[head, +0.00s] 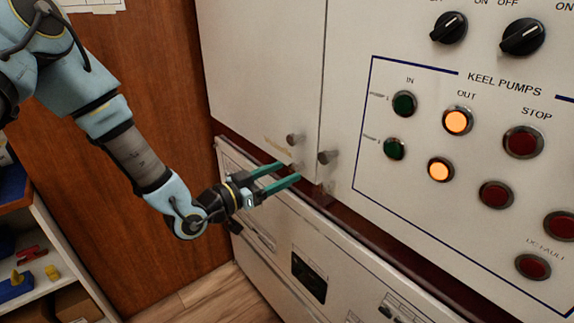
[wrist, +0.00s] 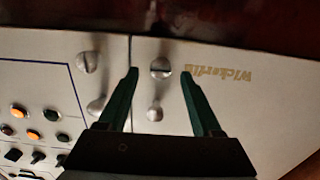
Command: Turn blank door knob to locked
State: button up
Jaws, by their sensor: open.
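The blank door (head: 262,70) is the plain cream panel left of the button panel in the head view. Near its lower right corner is a round grey post (head: 294,139). The wrist view, upside down, shows a slotted metal knob (wrist: 160,68) on this door beside the lettering, with a rounded grey post (wrist: 155,112) below it in the picture. My gripper (head: 290,170) is open in front of this corner. In the wrist view its green fingers (wrist: 160,73) stand on either side of the slotted knob, apart from it. Whether they reach its depth is unclear.
The button-panel door has its own post (head: 327,156) and slotted knob (wrist: 88,62) close to the seam. Lit orange buttons (head: 457,122) and black rotary switches (head: 522,37) lie further right. A lower panel (head: 280,225) runs beneath. A shelf (head: 40,215) stands at left.

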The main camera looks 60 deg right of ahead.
jog(key=shift+x, duration=1)
grip_shut()
